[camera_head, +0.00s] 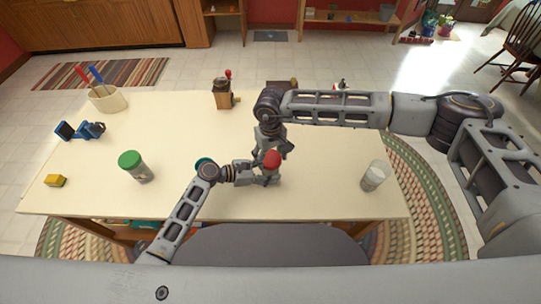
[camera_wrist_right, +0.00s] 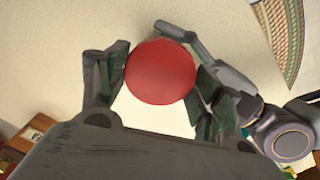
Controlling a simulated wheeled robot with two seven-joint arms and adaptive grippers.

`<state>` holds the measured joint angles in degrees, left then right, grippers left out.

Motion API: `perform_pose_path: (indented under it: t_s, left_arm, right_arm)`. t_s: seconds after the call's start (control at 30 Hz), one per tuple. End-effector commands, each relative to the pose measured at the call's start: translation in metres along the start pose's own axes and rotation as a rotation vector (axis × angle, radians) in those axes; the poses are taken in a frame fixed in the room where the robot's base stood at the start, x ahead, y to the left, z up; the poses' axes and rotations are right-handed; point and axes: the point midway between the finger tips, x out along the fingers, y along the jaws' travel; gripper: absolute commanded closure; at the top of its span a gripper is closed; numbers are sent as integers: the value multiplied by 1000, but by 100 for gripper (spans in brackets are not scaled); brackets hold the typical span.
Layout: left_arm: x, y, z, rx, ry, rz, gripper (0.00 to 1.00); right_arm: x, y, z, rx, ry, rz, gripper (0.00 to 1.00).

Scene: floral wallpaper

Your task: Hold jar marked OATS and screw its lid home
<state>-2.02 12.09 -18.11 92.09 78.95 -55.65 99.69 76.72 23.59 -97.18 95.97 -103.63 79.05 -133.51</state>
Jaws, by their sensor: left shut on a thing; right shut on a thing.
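A jar with a red lid (camera_head: 271,158) stands upright near the front middle of the table (camera_head: 320,195). Its body is mostly hidden by my grippers, and no OATS lettering can be read. My left gripper (camera_head: 268,174) is shut around the jar body from the left, below the lid. My right gripper (camera_head: 272,150) comes from above and is shut on the red lid. In the right wrist view the round red lid (camera_wrist_right: 160,72) sits between the fingers of my right gripper (camera_wrist_right: 158,82). I cannot tell whether the lid is fully seated.
A green-lidded jar (camera_head: 131,160) stands left, and a pale jar (camera_head: 375,175) right. A teal item (camera_head: 202,161) is partly hidden behind my left wrist.

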Motion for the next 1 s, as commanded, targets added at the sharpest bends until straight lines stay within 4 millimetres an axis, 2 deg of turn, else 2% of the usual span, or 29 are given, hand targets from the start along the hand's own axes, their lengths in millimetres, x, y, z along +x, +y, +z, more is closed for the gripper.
perform_pose_path:
  t_s: [0.8, 1.0]
  left_arm:
    - [0, 0, 0, 0, 0, 0, 65]
    - [0, 0, 0, 0, 0, 0, 65]
  right_arm:
    - [0, 1, 0, 302, 0, 1, 51]
    - [0, 1, 0, 310, 0, 1, 51]
